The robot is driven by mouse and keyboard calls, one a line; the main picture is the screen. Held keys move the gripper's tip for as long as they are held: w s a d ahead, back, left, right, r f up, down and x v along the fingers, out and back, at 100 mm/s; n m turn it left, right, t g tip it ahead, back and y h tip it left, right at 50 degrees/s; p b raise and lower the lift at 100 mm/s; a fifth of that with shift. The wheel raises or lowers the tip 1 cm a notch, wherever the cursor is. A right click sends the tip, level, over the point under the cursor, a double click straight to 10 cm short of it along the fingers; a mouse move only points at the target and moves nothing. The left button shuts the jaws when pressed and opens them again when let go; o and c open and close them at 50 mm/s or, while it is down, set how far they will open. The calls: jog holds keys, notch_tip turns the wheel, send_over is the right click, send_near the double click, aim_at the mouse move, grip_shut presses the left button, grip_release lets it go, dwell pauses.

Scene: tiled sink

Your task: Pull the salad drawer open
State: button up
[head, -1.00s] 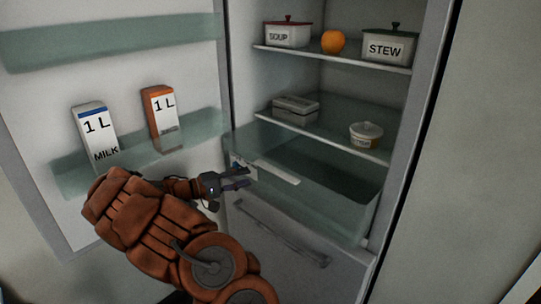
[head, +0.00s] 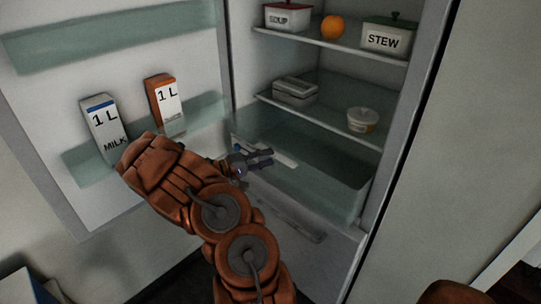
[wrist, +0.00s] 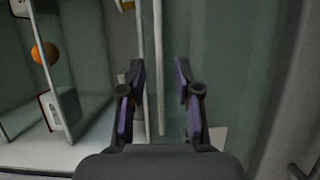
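The salad drawer (head: 325,186) is the clear greenish bin under the lowest shelf of the open fridge. A pale strip (head: 285,157) runs along its upper front. My gripper (head: 268,158) is at the left part of this strip and overlaps it in the head view. In the wrist view my gripper (wrist: 160,85) is open, with its two dark fingers apart. A thin pale bar (wrist: 161,60) runs lengthwise between them, nearer the left finger. I cannot tell whether a finger touches it. My arm hides part of the drawer front's lower left.
The open fridge door at left holds a milk carton (head: 104,122) and an orange carton (head: 166,103). Shelves above hold a soup box (head: 287,17), an orange (head: 333,28), a stew box (head: 388,37), a grey container (head: 295,91) and a tub (head: 362,119). A lower bar handle (head: 295,224) lies below.

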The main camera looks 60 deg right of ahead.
jog(key=shift+x, duration=0.9)
grip_shut()
